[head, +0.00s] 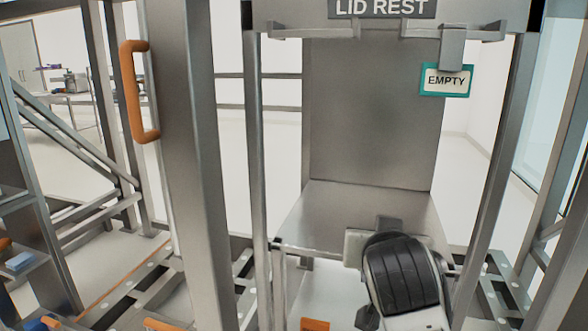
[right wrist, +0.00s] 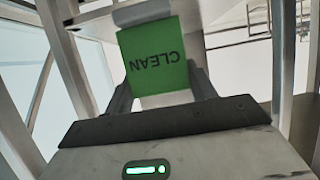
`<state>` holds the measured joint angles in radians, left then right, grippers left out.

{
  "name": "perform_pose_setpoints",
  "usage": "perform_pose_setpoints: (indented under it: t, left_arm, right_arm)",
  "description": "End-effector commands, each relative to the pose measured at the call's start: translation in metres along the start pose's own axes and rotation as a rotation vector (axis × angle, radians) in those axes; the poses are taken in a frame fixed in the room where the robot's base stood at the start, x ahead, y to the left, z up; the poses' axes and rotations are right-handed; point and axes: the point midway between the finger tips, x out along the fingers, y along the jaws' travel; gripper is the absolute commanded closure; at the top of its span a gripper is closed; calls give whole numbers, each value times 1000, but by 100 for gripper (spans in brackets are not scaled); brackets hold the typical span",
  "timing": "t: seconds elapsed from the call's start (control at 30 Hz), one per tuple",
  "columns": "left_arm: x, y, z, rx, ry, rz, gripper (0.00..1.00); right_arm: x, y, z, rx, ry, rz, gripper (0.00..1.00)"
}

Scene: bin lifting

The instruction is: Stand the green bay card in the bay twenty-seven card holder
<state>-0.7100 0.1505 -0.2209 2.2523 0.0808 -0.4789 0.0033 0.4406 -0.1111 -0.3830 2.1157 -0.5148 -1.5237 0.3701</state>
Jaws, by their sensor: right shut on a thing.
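The green card (right wrist: 158,60), marked CLEAN, reads upside down in the right wrist view. My right gripper (right wrist: 160,88) is shut on it, with one dark finger at each side edge. A pale grey rounded piece (right wrist: 140,12) is at the card's far edge; I cannot tell whether they touch or whether it is a card holder. In the head view my right wrist is at the lower right, and the card and fingertips are hidden. No holder marked twenty-seven is readable. My left gripper is in neither view.
A teal-edged EMPTY card (head: 446,80) hangs below a grey bracket (head: 452,48), under the LID REST sign (head: 382,8). A steel back panel (head: 370,110) and shelf (head: 335,220) stand between metal posts. An orange handle (head: 128,90) is on the left post.

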Motion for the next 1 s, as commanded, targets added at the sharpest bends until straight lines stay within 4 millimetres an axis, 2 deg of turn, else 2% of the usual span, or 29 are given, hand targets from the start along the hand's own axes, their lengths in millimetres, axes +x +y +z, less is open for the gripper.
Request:
perform_pose_setpoints:
  t: [0.17, 0.3, 0.4, 0.63, 1.0]
  left_arm:
    - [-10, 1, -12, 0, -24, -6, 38]
    - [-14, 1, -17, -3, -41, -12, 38]
    - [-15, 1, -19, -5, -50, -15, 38]
    - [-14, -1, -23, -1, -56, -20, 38]
    - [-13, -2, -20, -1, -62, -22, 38]
  right_arm:
    - [-9, 34, 40, -28, -6, -40, 72]
    - [-30, 56, 69, -54, 1, -90, 72]
    - [-47, 66, 82, -69, 8, -126, 72]
    - [-74, 76, 96, -88, 18, -184, 72]
    - [-78, 77, 98, -93, 23, -195, 72]
